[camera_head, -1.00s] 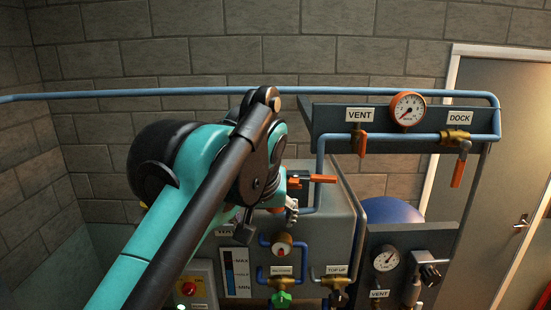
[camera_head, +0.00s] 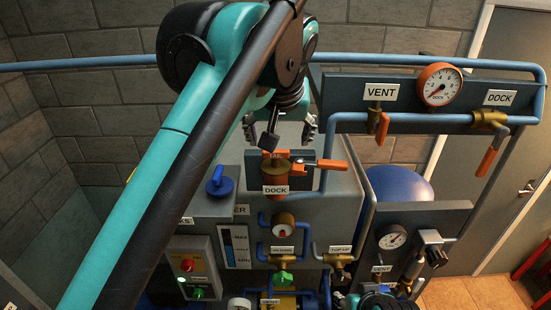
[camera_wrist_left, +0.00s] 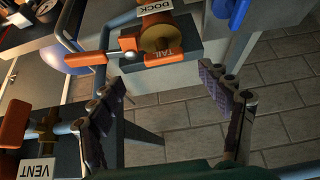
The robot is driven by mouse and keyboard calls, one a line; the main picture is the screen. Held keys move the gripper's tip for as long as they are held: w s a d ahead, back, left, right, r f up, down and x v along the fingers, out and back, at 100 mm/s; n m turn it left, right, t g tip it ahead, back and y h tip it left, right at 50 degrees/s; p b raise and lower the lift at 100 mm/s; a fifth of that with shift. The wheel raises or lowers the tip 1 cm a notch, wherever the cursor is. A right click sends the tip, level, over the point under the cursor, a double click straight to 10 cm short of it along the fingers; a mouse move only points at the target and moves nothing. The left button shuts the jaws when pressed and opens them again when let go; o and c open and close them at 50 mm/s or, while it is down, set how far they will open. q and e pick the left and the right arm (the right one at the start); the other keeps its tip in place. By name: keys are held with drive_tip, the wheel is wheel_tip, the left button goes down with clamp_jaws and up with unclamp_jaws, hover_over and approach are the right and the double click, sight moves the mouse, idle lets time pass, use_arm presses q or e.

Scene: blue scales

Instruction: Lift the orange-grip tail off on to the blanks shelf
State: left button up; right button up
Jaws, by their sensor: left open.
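The orange-grip tail (camera_head: 275,183) stands at the dock on the grey cabinet, its TAIL label on top and a DOCK sign in front. In the left wrist view its orange grip (camera_wrist_left: 150,60) shows below a brass round part. My left gripper (camera_head: 279,128) is open and empty, above the tail in the head view, apart from it. In the wrist view the fingers (camera_wrist_left: 165,84) are spread wide, with the tail beyond them. The blanks shelf (camera_head: 205,208) is the grey ledge left of the dock, its sign partly hidden by my left arm.
A blue blank (camera_head: 219,182) stands on the shelf. An orange lever (camera_head: 333,164) sticks out right of the dock. Blue pipes (camera_head: 420,118) and a gauge panel with VENT (camera_head: 380,92) and DOCK labels stand to the right. A control box (camera_head: 192,268) is below the shelf.

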sight(276, 151)
use_arm(q)
drive_tip(key=x, duration=0.2)
drive_tip(key=p+x, duration=0.1)
drive_tip(key=x, duration=0.3)
drive_tip(key=shift+w+a, duration=0.2)
drive_tip(key=shift+a, duration=0.15)
drive_tip(key=shift+s, duration=0.25)
drive_tip(key=shift+s+d+r, duration=0.1)
drive_tip(key=c, duration=0.3)
clamp_jaws()
